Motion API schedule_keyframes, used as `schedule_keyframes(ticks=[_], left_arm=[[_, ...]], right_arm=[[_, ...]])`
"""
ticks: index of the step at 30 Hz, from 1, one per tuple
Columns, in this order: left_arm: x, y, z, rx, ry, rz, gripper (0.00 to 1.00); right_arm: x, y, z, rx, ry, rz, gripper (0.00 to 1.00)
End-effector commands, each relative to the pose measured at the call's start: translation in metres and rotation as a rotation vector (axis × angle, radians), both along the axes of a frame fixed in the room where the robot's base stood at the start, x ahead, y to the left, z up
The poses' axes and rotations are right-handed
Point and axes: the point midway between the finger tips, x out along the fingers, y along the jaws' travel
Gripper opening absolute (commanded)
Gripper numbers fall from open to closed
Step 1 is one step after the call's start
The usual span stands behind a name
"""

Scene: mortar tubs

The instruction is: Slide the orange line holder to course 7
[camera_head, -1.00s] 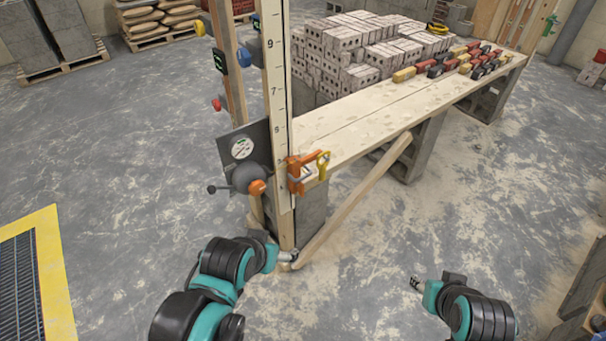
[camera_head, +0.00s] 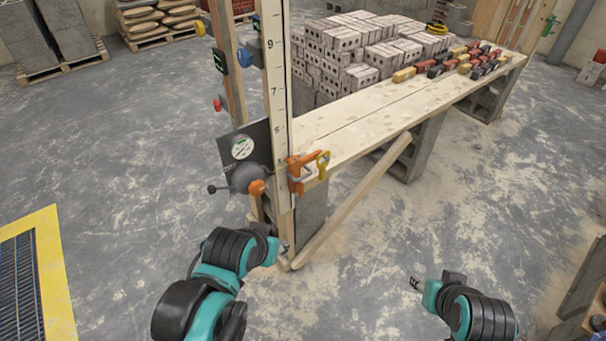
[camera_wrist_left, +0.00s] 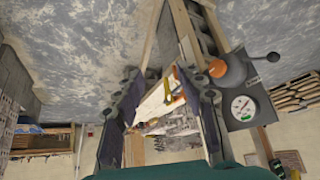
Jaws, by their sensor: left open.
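The orange line holder (camera_head: 299,174) is on the upright numbered pole (camera_head: 275,105), below the 5 mark, with a yellow clamp-like part (camera_head: 322,166) at its right. My left gripper (camera_head: 283,247) is below the holder near the pole's foot, apart from it. In the left wrist view my left gripper (camera_wrist_left: 162,108) has its fingers spread wide, with nothing held. The holder (camera_wrist_left: 180,74) shows small between them, partly hidden. The 7 mark (camera_head: 275,91) is well above the holder. My right gripper (camera_head: 415,284) is out over the floor at the right; its fingers are too small to read.
A grey plate with a dial (camera_head: 242,147) and a lever with an orange knob (camera_head: 257,187) stand just left of the holder. A plank bench (camera_head: 350,125) runs back right, with a slanted brace (camera_head: 350,205) below. Open floor lies in front.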

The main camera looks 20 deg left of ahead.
Motion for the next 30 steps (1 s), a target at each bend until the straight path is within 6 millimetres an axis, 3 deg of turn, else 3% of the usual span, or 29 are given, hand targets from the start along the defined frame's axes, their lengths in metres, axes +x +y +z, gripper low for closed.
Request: schedule_keyframes(ticks=[7,14,20,24,30], left_arm=[[0.072,0.002,0.053,0.092,0.105,-0.108,0.32],[0.159,0.004,0.07,0.185,0.229,-0.235,0.32],[0.234,0.003,0.055,0.254,0.336,-0.347,0.32],[0.281,0.003,0.03,0.295,0.411,-0.427,0.32],[0.323,0.002,-0.011,0.334,0.493,-0.513,0.32]], right_arm=[[0.0,0.0,0.021,0.0,0.0,0.0,0.4],[0.0,0.0,0.039,0.0,0.0,0.0,0.4],[0.0,0.0,0.055,0.0,0.0,0.0,0.4],[0.0,0.0,0.065,0.0,0.0,0.0,0.4],[0.0,0.0,0.075,0.0,0.0,0.0,0.4]])
